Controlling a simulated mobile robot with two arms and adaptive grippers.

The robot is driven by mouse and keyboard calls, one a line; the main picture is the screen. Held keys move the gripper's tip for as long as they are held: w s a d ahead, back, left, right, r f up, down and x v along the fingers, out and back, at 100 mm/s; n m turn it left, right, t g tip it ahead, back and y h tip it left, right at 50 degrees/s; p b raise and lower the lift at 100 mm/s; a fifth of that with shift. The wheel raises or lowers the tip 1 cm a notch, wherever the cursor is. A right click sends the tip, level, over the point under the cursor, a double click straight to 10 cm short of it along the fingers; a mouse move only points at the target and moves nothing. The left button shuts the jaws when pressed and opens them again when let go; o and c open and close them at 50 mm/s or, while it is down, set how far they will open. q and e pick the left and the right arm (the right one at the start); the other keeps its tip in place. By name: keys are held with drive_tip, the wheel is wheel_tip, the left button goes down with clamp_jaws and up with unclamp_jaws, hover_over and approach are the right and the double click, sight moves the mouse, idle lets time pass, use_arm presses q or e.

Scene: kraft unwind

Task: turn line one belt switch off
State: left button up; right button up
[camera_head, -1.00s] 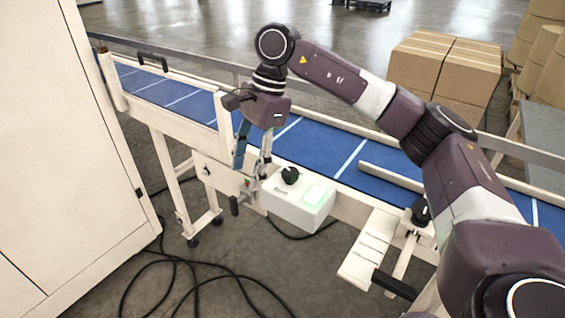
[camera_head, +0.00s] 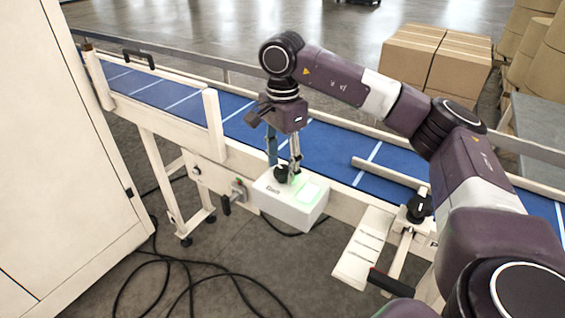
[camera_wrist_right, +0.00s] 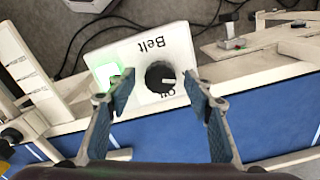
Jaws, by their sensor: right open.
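The belt switch is a white box labelled "Belt" (camera_head: 290,209) on the front side of the conveyor. Its black rotary knob (camera_wrist_right: 159,77) has a white pointer mark towards the right in the wrist view. A square indicator on the box (camera_wrist_right: 106,72) glows green. My right gripper (camera_wrist_right: 160,84) is open, pointing down over the box, with one finger on each side of the knob and gaps visible. In the head view the right gripper (camera_head: 285,166) partly covers the knob. Lettering beside the knob is partly hidden. My left gripper is not in view.
The conveyor's blue belt (camera_head: 233,122) runs behind the box. Another black knob (camera_head: 419,206) stands right of the box, above a pale slatted plate (camera_head: 364,250). A white cabinet (camera_head: 60,150) stands left. Black cables (camera_head: 205,275) lie on the floor. Cartons (camera_head: 435,62) stand behind.

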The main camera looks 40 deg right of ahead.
drive_tip(key=shift+c, duration=0.7)
drive_tip(key=c, duration=1)
drive_tip(key=shift+f+m, duration=0.1)
drive_tip(key=shift+m, duration=0.2)
drive_tip(key=m+b, duration=0.1)
drive_tip(key=m, duration=0.8)
drive_tip(key=shift+m, duration=2.4)
